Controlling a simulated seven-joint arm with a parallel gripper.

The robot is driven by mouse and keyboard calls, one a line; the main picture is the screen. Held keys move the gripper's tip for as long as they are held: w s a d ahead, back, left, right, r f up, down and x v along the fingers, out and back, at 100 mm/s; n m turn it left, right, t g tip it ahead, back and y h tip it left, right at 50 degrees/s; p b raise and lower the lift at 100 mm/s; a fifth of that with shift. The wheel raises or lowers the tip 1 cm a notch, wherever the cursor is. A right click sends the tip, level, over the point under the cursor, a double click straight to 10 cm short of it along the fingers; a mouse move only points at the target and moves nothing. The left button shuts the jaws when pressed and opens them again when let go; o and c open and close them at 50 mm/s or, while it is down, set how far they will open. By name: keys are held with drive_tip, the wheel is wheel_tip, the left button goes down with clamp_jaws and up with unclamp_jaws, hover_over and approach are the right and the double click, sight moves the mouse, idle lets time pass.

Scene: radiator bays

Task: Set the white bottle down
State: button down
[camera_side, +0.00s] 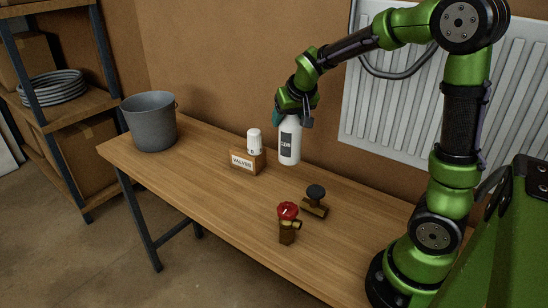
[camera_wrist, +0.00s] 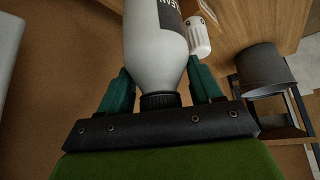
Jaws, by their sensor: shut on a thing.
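The white bottle (camera_side: 289,145) has a dark label and hangs upright below my gripper (camera_side: 290,117), its base over the wooden table (camera_side: 200,167). In the side view the bottle appears above the table's back part; the exact gap below it is hard to judge. In the wrist view my gripper (camera_wrist: 160,88) has its teal fingers on either side of the white bottle (camera_wrist: 155,45), near its shoulder and black cap. The gripper is shut on the bottle.
A box marked VALVES (camera_side: 245,161) with a white thermostatic head (camera_side: 254,141) stands left of the bottle. A grey bucket (camera_side: 150,122) is at the far left. A red-handled valve (camera_side: 287,222) and a black-knobbed valve (camera_side: 315,202) are in front. A radiator (camera_side: 380,110) is behind.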

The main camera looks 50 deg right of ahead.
drive_tip(key=w+a+m, duration=0.1)
drive_tip(key=w+a, duration=0.3)
drive_tip(key=a, duration=0.4)
drive_tip(key=w+a+m, duration=0.1)
drive_tip(key=w+a, duration=0.3)
drive_tip(key=a, duration=0.4)
wheel_tip(320, 180, down, 9)
drive_tip(key=h, duration=0.1)
drive_tip(key=shift+d+g, duration=0.15)
drive_tip(key=shift+g, duration=0.25)
drive_tip(key=shift+c, duration=0.9)
unclamp_jaws()
drive_tip(key=shift+s+f, duration=0.1)
